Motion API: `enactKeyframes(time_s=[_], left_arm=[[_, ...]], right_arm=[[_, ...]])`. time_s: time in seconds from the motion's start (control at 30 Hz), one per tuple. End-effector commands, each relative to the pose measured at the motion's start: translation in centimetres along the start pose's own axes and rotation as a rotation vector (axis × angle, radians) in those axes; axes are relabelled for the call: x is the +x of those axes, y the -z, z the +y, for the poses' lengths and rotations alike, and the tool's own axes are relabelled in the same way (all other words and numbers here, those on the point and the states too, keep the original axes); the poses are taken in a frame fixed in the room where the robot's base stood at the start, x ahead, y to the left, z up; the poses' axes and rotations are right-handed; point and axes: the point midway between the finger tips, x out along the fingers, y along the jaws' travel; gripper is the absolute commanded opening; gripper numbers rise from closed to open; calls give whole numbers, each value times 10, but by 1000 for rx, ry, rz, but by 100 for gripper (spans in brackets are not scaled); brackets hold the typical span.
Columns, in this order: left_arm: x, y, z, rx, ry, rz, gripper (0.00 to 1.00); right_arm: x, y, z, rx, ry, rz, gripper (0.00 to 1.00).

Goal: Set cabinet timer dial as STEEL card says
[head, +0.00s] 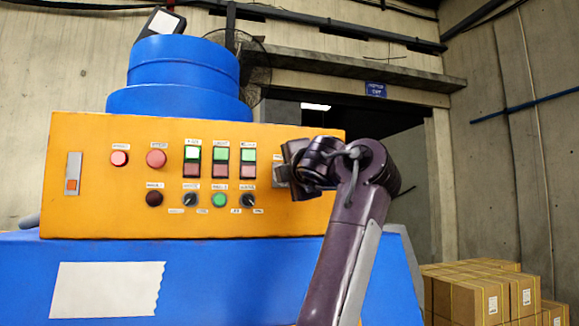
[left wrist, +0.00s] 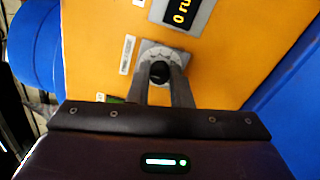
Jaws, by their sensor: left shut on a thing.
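The orange cabinet panel (head: 100,215) stands on the blue machine. The timer dial (left wrist: 160,72) shows in the left wrist view as a dark round knob on a grey square plate. My left gripper (left wrist: 161,80) is shut on this dial, one finger on each side. In the head view, the left gripper (head: 284,172) is at the panel's right end, and the gripper and arm hide the dial. A dark display (left wrist: 185,12) beside the dial is cut off, with "0 ru" readable. No card reading STEEL can be made out. My right gripper is not in view.
Red buttons, lit green switches (head: 221,155) and small knobs (head: 190,199) sit left of the gripper. A blank white sheet (head: 108,288) is on the blue front. Cardboard boxes (head: 480,290) stand at lower right, with a dark doorway (head: 405,150) behind.

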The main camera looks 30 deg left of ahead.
Motion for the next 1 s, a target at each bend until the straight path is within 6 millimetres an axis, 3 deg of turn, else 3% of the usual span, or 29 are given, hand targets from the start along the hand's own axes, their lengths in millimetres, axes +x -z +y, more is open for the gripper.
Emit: enactKeyframes(time_s=[0.4,0.93,0.97,1.0], left_arm=[[1,0,-2,-173,6,4,0],[1,0,-3,-192,7,6,0],[1,0,-3,-192,7,6,23],[1,0,-3,-192,6,5,28]], right_arm=[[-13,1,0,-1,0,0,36],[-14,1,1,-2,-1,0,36],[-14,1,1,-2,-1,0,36],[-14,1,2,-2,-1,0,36]])
